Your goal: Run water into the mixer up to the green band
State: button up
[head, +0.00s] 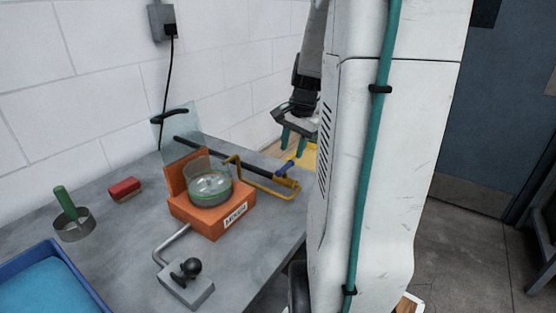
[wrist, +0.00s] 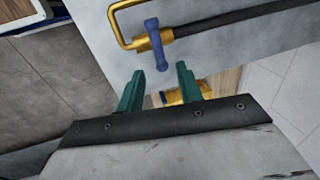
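The mixer is an orange base (head: 213,214) with a clear bowl (head: 208,184) set in it on the bench. A green band (head: 212,199) runs around the lower bowl; I cannot make out a water level. A brass pipe (head: 262,183) reaches over the bowl's rim. Its tap has a blue handle (head: 284,168), which also shows in the wrist view (wrist: 156,44). My gripper (head: 293,144), with green fingers, is above and beyond the tap, partly hidden by my column. In the wrist view my gripper (wrist: 160,68) is open and empty, with the handle just ahead of the fingertips, apart from them.
A black hose (head: 240,158) runs to the tap. A clear panel (head: 180,128) stands behind the mixer. A grey box with a black knob (head: 190,267) sits in front. A metal dish (head: 74,227), red block (head: 124,189) and blue tray (head: 48,275) are left.

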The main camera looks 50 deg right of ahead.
aim_at(288, 164)
jog(key=f, duration=0.3)
jog(key=w+f, duration=0.1)
jog(key=f, duration=0.1)
jog(key=shift+a+f, duration=0.1)
jog(key=shift+f, duration=0.3)
grip_shut()
